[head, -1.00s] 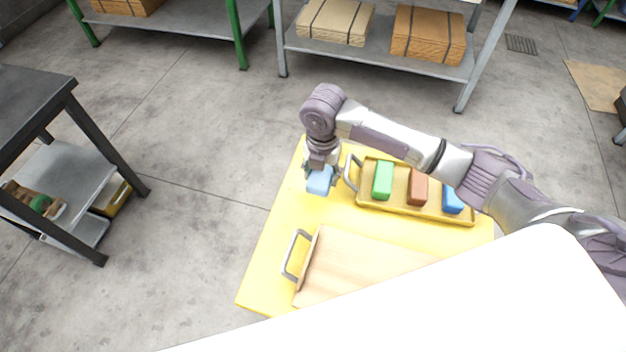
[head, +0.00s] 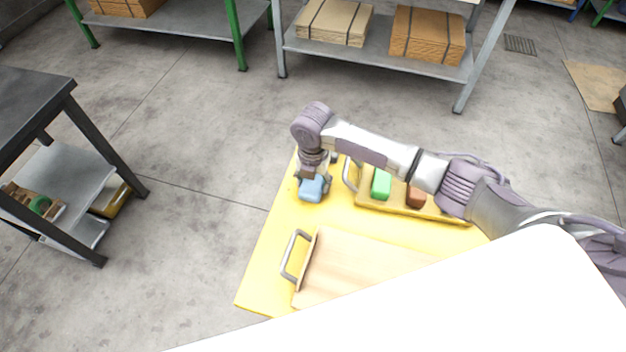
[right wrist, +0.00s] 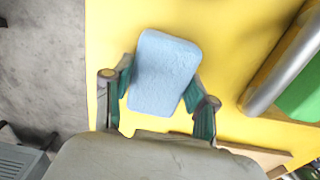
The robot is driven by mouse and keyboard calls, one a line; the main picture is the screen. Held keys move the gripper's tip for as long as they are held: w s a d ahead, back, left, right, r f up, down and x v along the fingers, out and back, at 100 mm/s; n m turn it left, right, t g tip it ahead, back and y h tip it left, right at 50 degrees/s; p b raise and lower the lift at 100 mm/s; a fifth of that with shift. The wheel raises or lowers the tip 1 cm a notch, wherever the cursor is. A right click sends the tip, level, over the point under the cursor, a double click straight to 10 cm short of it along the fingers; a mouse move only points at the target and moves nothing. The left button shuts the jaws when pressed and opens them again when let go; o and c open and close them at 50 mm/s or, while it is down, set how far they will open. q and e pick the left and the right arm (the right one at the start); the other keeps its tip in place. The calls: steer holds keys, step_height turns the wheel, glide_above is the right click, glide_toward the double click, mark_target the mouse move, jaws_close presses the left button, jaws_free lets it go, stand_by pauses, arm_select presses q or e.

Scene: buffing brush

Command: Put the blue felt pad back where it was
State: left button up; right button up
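The light blue felt pad (head: 311,189) is at the far left part of the yellow table top (head: 268,262), left of the yellow tray. My right gripper (head: 313,180) points down over it. In the right wrist view the pad (right wrist: 163,75) sits between the two fingers (right wrist: 160,85), whose tips meet its sides, so the gripper looks shut on it. The pad lies over bare yellow surface; I cannot tell whether it touches it. My left gripper is not in view.
The yellow tray (head: 400,208) holds a green block (head: 381,184) and a brown block (head: 416,196); my right arm covers its right end. A wooden board (head: 360,268) with a metal handle (head: 292,257) lies in front. Yellow surface is clear between them.

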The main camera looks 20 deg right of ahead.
steer(key=o, duration=0.4)
step_height(320, 180, up, 12)
steer(key=shift+r, duration=0.2)
stand_by(0.5)
